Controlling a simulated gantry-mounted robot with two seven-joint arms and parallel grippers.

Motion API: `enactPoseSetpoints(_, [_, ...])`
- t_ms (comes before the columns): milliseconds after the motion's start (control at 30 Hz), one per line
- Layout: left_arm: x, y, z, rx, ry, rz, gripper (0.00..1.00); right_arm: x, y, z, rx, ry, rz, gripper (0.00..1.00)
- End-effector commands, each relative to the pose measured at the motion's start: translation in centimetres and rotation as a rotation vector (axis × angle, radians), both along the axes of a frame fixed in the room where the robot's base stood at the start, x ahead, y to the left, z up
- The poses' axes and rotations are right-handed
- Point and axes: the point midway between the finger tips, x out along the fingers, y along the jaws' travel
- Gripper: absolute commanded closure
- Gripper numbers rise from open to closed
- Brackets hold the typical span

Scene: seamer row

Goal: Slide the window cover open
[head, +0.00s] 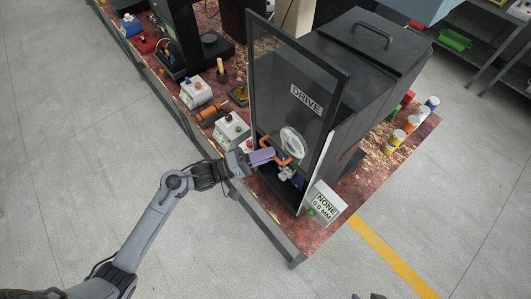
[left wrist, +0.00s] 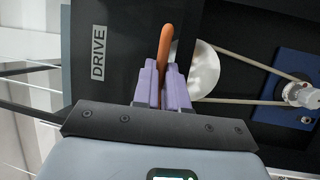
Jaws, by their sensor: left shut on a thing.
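The window cover (head: 297,46) is a dark-framed, see-through panel on the front of a black machine, with a DRIVE label (head: 306,99). An orange handle (head: 296,149) shows low on the cover; the left wrist view shows it upright between my fingers (left wrist: 166,45). My left gripper (head: 263,156) has purple fingers and is shut on this handle. In the left wrist view the fingers (left wrist: 163,82) hide the handle's lower part. A white wheel (head: 292,141) shows behind the cover; in the left wrist view a belt runs from it to a small pulley. My right gripper is not in view.
The machine's black housing (head: 365,60) stands behind the cover. Several small bottles (head: 394,142) stand to the right. Grey and white boxes (head: 231,131) stand left of the cover. Open floor lies in front.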

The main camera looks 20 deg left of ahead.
Motion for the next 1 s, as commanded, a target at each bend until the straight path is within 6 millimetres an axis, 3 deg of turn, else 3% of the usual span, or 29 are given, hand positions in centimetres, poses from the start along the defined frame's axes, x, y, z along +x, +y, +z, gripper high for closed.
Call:
enactPoseSetpoints(333, [0.0,0.0,0.3,-0.002,-0.006,-0.001,1.0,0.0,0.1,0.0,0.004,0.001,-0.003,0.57])
enactPoseSetpoints(367, [0.0,0.0,0.3,-0.002,-0.006,-0.001,0.83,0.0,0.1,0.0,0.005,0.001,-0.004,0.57])
enactPoseSetpoints(500, [0.0,0.0,0.2,-0.001,-0.004,-0.001,0.62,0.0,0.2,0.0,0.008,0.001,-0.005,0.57])
enactPoseSetpoints(833, [-0.1,0.1,0.0,0.0,0.0,0.0,0.62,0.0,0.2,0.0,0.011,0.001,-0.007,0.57])
enactPoseSetpoints(1000, [-0.9,1.1,-0.4,0.001,0.001,0.001,0.62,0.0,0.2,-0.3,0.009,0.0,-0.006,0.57])
